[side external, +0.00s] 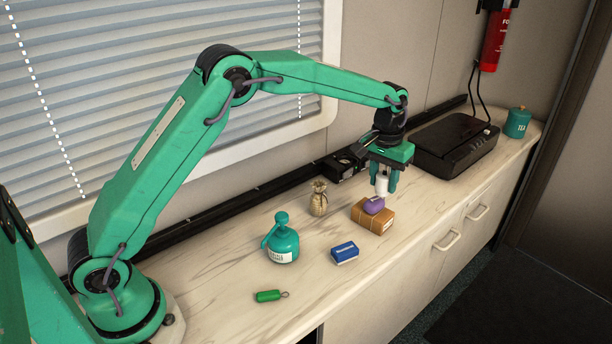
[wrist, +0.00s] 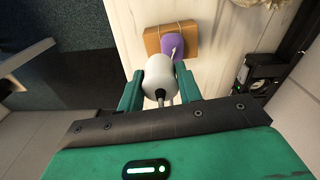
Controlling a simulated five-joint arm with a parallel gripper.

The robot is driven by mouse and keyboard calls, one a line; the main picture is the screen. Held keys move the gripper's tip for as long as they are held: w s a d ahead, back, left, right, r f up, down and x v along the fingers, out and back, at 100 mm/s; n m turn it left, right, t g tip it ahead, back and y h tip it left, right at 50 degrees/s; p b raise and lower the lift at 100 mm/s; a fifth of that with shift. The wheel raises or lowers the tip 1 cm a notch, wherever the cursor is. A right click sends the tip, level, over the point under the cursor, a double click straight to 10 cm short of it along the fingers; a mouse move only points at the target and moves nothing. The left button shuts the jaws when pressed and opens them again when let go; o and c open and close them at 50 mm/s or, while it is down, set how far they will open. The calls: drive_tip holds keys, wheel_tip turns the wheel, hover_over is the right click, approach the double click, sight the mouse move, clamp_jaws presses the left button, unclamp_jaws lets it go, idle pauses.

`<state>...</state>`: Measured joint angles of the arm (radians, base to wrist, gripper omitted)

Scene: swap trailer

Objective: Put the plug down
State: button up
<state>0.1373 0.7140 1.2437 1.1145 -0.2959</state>
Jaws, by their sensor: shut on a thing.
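My gripper (side external: 383,188) is shut on a white, rounded piece, which I take to be the plug (side external: 382,184). In the wrist view the plug (wrist: 158,80) sits between the two green fingers of my gripper (wrist: 159,80), with a dark spot and a grey stem on its near end. My gripper points down and holds it above the counter, close to a brown parcel (side external: 366,219) with a purple item (side external: 374,205) on top. The exact gap between the plug and the purple item cannot be told.
A blue box (side external: 344,253), a teal bottle (side external: 282,245), a small sack (side external: 318,199) and a green cylinder (side external: 268,296) stand or lie on the counter (side external: 225,300). A black case (side external: 455,142) and a tea tin (side external: 517,123) are at the far end. The front counter has bare patches.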

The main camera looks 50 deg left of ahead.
drive_tip(key=w+a+f, duration=0.1)
drive_tip(key=a+f, duration=0.1)
drive_tip(key=a, duration=0.1)
drive_tip(key=w+a+f, duration=0.2)
drive_tip(key=a, duration=0.1)
drive_tip(key=w+a+f, duration=0.2)
drive_tip(key=a, duration=0.1)
drive_tip(key=shift+w+a+f, duration=0.25)
drive_tip(key=shift+a+f, duration=0.1)
drive_tip(key=shift+a, duration=0.05)
drive_tip(key=shift+f, duration=2)
drive_tip(key=shift+f, duration=0.1)
drive_tip(key=o, duration=1.1)
drive_tip(key=shift+c, duration=0.2)
wheel_tip(320, 180, up, 12)
drive_tip(key=shift+s, duration=0.45)
